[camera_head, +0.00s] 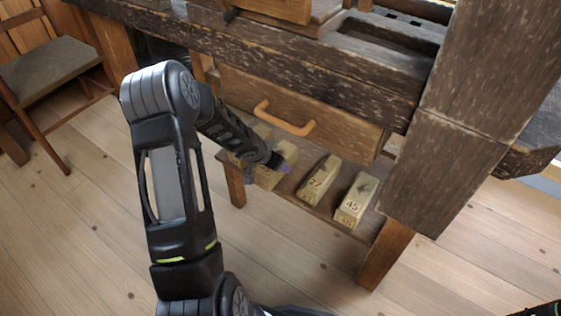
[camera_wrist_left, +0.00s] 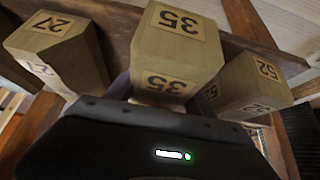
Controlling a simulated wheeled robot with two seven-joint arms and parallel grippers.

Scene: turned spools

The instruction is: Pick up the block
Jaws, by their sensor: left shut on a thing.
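A wooden block marked 35 (camera_wrist_left: 178,45) is in the middle of the left wrist view, between the purple fingers of my left gripper (camera_wrist_left: 166,90). The gripper is shut on it. In the head view my left gripper (camera_head: 276,161) reaches to the lower shelf under the drawer, and it partly hides pale wood of blocks there. I cannot tell whether the held block touches the shelf. A block marked 52 (camera_wrist_left: 250,86) stands on one side and a block marked 27 (camera_wrist_left: 60,45) on the other.
The block 27 also shows on the shelf (camera_head: 317,180) in the head view, with a block marked 45 (camera_head: 355,201) to its right. A drawer with an orange handle (camera_head: 284,118) hangs just above. A thick bench leg (camera_head: 455,125) stands at right. A chair (camera_head: 50,75) is at far left.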

